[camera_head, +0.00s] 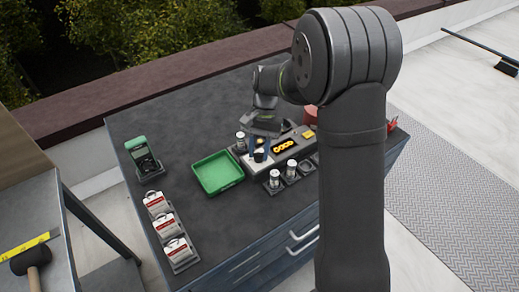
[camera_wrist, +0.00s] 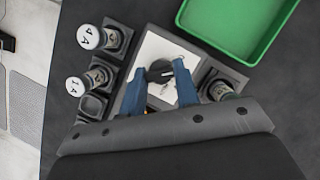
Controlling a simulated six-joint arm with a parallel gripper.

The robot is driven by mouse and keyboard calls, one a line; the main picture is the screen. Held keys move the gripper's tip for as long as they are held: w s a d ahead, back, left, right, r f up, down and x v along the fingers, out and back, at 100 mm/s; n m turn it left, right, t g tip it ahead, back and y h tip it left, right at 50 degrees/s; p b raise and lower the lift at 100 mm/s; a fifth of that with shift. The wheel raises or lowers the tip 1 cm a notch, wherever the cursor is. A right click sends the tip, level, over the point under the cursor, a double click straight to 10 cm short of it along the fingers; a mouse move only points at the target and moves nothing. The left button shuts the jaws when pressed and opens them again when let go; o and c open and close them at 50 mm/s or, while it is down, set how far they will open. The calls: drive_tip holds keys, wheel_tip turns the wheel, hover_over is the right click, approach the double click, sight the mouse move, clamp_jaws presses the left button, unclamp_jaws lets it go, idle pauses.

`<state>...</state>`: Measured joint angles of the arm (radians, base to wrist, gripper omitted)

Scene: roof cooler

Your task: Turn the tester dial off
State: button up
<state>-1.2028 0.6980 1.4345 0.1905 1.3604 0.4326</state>
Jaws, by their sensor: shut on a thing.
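The tester is a grey box with a lit amber display (camera_head: 284,145) and a pale front plate (camera_head: 253,161), standing on the dark worktop. Its black dial (camera_head: 260,156) sits on that plate. In the wrist view the dial (camera_wrist: 181,70) is between the blue fingers of my gripper (camera_wrist: 162,82), over the white plate (camera_wrist: 158,50). My gripper (camera_head: 259,146) reaches down from above and is shut on the dial. The fingers hide part of the dial, and its pointer setting cannot be read.
A green tray (camera_head: 218,183) lies left of the tester. Capped cylinders stand close by in holders, one behind (camera_head: 241,141) and others in front (camera_head: 274,180). A green-topped meter (camera_head: 142,155) and several labelled packs (camera_head: 166,226) stand left. The worktop between is clear.

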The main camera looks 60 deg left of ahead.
drive_tip(key=shift+s+n+t+h, duration=0.1)
drive_tip(key=shift+n+t+h, duration=0.35)
drive_tip(key=shift+n, duration=1.15)
drive_tip(key=o, duration=1)
drive_tip(key=v, duration=1.7)
drive_tip(key=shift+a+r, duration=0.15)
drive_tip(key=shift+r, duration=0.05)
